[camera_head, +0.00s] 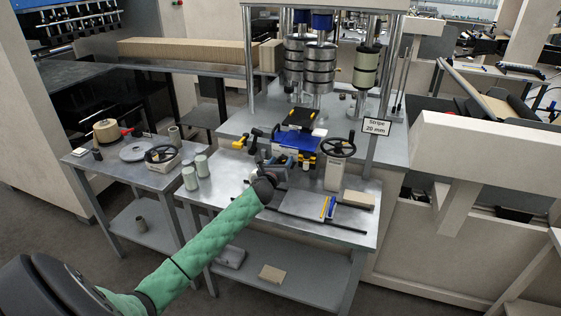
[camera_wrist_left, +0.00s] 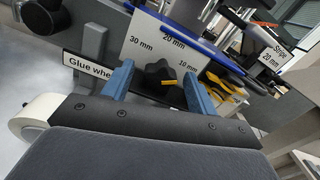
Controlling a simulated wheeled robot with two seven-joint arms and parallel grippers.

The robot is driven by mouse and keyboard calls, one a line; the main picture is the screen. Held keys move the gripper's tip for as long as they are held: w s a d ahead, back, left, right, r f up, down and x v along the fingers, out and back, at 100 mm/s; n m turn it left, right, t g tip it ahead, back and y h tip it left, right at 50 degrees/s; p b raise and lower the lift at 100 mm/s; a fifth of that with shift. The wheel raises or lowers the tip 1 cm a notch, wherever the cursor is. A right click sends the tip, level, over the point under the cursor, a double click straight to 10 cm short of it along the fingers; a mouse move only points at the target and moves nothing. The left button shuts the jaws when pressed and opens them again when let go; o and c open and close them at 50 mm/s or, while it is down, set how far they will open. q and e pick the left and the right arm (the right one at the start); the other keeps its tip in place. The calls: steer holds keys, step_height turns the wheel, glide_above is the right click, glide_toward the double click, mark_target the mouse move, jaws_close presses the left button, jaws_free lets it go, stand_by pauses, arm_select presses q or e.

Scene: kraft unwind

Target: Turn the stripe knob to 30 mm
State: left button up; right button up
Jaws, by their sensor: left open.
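The stripe knob (camera_wrist_left: 160,74) is a black lobed knob in the left wrist view, on a white plate (camera_wrist_left: 142,30) marked 30 mm, 20 mm and 10 mm. A small orange mark shows at its lower edge. My left gripper (camera_wrist_left: 158,80) is open, its two blue fingers on either side of the knob in that view. Whether they touch it cannot be told. In the head view my left gripper (camera_head: 278,166) is at the machine's front, and the knob cannot be made out. A sign (camera_head: 376,126) reads "Stripe 20 mm". My right gripper is not in view.
A "Glue wheel" label (camera_wrist_left: 88,66), partly covered, is beside the plate. A handwheel (camera_head: 338,147) stands right of my left gripper. Grey cylinders (camera_head: 196,170) stand to its left. A blue-and-yellow unit (camera_head: 297,142) is just behind. The bench (camera_head: 355,216) has clear patches in front.

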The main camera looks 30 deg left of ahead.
arm_select(q)
steer(key=c, duration=1)
